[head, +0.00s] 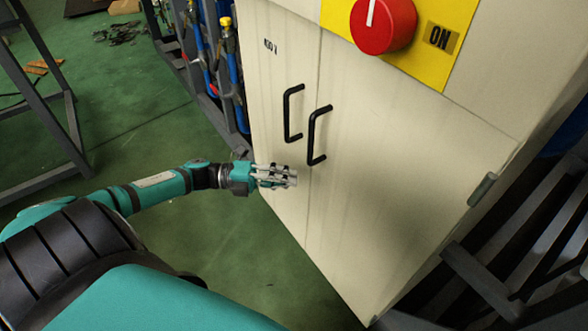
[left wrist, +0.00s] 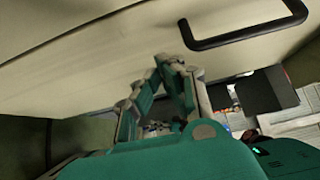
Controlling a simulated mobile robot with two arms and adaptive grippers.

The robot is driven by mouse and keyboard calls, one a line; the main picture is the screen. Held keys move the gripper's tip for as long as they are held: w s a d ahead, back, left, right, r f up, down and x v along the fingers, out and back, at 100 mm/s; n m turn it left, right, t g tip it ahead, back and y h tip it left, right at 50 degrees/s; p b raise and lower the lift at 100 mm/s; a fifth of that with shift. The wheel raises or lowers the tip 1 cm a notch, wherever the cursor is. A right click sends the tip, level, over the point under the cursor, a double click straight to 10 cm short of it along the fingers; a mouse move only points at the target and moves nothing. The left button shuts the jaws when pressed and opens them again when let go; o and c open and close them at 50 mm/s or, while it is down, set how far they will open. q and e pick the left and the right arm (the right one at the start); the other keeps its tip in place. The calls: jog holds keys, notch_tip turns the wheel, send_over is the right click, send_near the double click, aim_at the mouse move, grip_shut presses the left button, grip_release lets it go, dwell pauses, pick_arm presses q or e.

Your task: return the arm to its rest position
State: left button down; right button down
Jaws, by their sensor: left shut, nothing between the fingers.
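My left arm (head: 150,192) comes in from the left and reaches toward the cream cabinet (head: 380,220). My left gripper (head: 290,177) is shut and empty, in front of the cabinet doors, below and left of the two black handles. In the left wrist view its fingers (left wrist: 172,62) meet at the tips, with the cabinet face (left wrist: 90,60) close behind and one black handle (left wrist: 245,35) to the upper right. The gripper is apart from the handles; whether it touches the door I cannot tell. My right gripper is not in view.
A red knob (head: 383,25) on a yellow plate, beside an "ON" label, is high on the cabinet. Blue cylinders (head: 232,75) stand left of it. A grey metal frame (head: 45,110) is at the left. Dark slatted metalwork (head: 525,240) is at the right. Green floor (head: 135,135) is open between.

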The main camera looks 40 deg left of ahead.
pick_arm(q)
jog(key=w+v, duration=0.1)
jog(key=v, duration=0.6)
jog(key=shift+s+a, duration=0.2)
jog(key=shift+a, duration=0.35)
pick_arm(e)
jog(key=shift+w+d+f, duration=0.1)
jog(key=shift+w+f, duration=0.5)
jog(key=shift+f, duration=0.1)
pick_arm(q)
jog(key=shift+f, duration=0.15)
